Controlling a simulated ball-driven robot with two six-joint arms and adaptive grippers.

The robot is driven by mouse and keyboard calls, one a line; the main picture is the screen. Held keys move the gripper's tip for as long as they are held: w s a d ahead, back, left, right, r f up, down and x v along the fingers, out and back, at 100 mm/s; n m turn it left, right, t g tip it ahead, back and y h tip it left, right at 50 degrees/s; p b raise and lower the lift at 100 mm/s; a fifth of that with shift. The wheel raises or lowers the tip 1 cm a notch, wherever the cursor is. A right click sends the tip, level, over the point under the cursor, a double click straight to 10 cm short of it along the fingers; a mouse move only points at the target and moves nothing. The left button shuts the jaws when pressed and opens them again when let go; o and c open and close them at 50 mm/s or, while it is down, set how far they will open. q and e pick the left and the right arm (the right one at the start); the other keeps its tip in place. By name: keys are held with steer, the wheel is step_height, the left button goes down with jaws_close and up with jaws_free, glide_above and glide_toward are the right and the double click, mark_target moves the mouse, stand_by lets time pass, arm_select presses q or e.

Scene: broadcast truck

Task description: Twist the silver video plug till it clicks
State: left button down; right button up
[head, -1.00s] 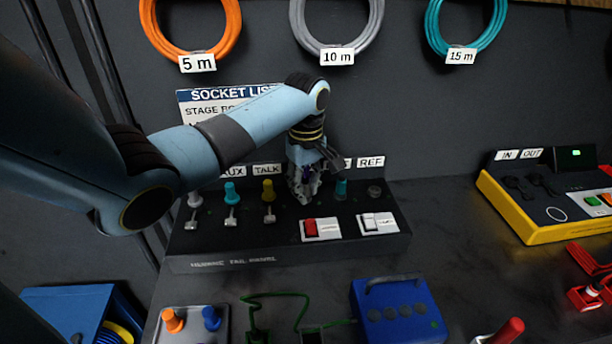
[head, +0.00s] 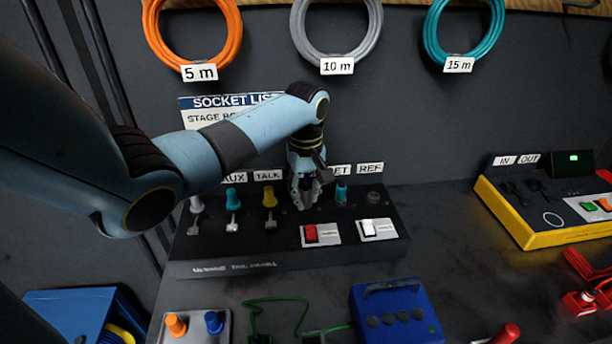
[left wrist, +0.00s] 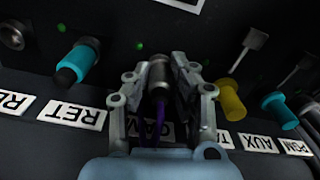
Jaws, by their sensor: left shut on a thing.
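The silver video plug (left wrist: 159,74) shows in the left wrist view between the two fingers, at the socket by the CAM label (left wrist: 152,129). A purple cable (left wrist: 158,108) runs back from it. My left gripper (left wrist: 160,82) is shut on the plug. In the head view the left gripper (head: 305,198) reaches down to the black socket panel (head: 220,266), between the TALK and RET labels, and mostly hides the plug. Whether the plug is locked cannot be seen. My right gripper is not in view.
A teal plug (head: 341,193) stands close right of the gripper and a yellow plug (head: 269,197) to its left. Red (head: 310,233) and white (head: 369,227) switches lie in front. A blue box (head: 398,312) and a yellow-edged unit (head: 515,221) are further off.

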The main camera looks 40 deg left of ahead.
arm_select(q)
steer(key=shift+m+p, duration=0.55)
steer(key=shift+m, duration=0.75)
steer(key=c, duration=1.1)
jaws_free()
steer(key=shift+m, duration=0.3)
steer(key=shift+o, duration=0.2)
step_height(320, 180, up, 12)
